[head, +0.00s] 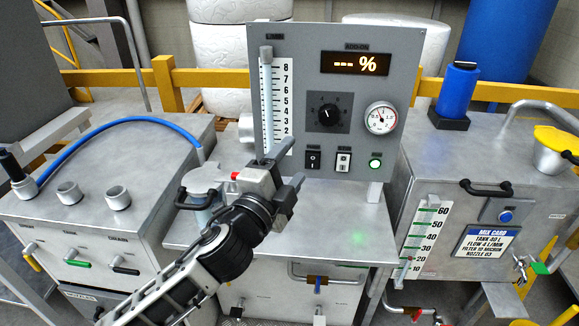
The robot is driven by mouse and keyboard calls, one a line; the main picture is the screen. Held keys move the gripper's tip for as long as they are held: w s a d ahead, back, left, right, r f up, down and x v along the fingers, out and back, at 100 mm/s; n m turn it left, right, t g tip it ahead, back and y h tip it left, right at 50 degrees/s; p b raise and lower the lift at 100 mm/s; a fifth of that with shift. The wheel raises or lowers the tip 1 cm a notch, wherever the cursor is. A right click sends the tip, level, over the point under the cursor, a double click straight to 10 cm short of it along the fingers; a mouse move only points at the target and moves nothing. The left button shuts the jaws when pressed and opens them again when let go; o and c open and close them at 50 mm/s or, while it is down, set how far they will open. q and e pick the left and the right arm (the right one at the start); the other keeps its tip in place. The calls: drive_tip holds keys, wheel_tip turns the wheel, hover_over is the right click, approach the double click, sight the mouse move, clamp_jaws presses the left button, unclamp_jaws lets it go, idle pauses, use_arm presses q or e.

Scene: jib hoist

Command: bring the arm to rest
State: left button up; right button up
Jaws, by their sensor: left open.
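My left arm comes in from the bottom left, and its gripper (289,170) is held up in front of the grey control panel (325,100). The two fingers are apart and nothing shows between them. The gripper covers the panel's lower left part and some of the middle metal cabinet's top (330,215). I cannot tell if it touches anything. My right gripper is out of view.
A left metal cabinet (110,240) carries a blue hose (110,126). A right metal tank (425,170) bears a blue bottle (458,90), a yellow-capped filler (553,150) and a mix card (485,243). A yellow rail (205,78) runs behind. The middle cabinet's top right is clear.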

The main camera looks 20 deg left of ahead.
use_arm(q)
drive_tip(key=shift+f, duration=0.1)
drive_tip(key=s+f+n+g, duration=0.3)
drive_tip(key=s+f, duration=0.3)
drive_tip(key=f, duration=0.3)
drive_tip(key=s+d+f+n+g, duration=0.1)
drive_tip(key=s+f+n+g, duration=0.2)
drive_tip(key=s+f+n, duration=0.3)
drive_tip(key=s+d+f+n+g, duration=0.1)
drive_tip(key=s+f+n, duration=0.4)
drive_tip(key=f, duration=0.8)
drive_tip(key=s+g, duration=0.1)
drive_tip(key=s, duration=0.2)
drive_tip(key=shift+d+f+g+h, duration=0.25)
drive_tip(key=shift+f+g+h, duration=0.15)
drive_tip(key=shift+s, duration=0.1)
idle(2.3)
